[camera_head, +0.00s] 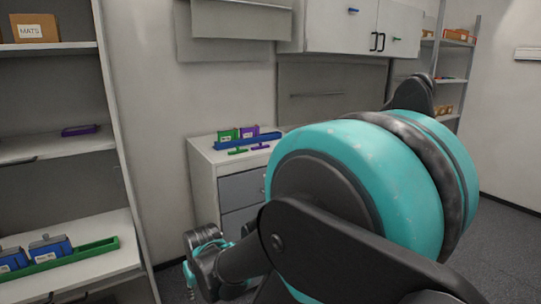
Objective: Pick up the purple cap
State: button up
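A small flat purple piece (261,146) lies on top of the white cabinet, just in front of a blue tray (232,143); it looks like the purple cap, but it is too small to be sure. A similar green piece (237,151) lies to its left. A green block (227,135) and a purple block (250,131) stand upright in the blue tray. My arm fills the right foreground. Its far end, which seems to carry my gripper (190,275), hangs low in front of the cabinet, apart from the purple piece. The fingers are too small to read.
The white cabinet (203,180) has grey drawers. Left shelves hold a purple item (80,130), a green tray (95,248) with blue boxes (52,249), and a MATS carton (34,28). A wall cupboard (345,28) hangs above. Floor shows at right.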

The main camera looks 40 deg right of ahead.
aim_at(260, 147)
jog(key=i+j+z, duration=0.15)
jog(key=j+z, duration=0.65)
jog(key=j, duration=0.15)
jog(key=j+z, duration=0.4)
jog(key=k+j+z, duration=0.1)
jog(key=j+z, duration=0.35)
jog(key=j, duration=0.15)
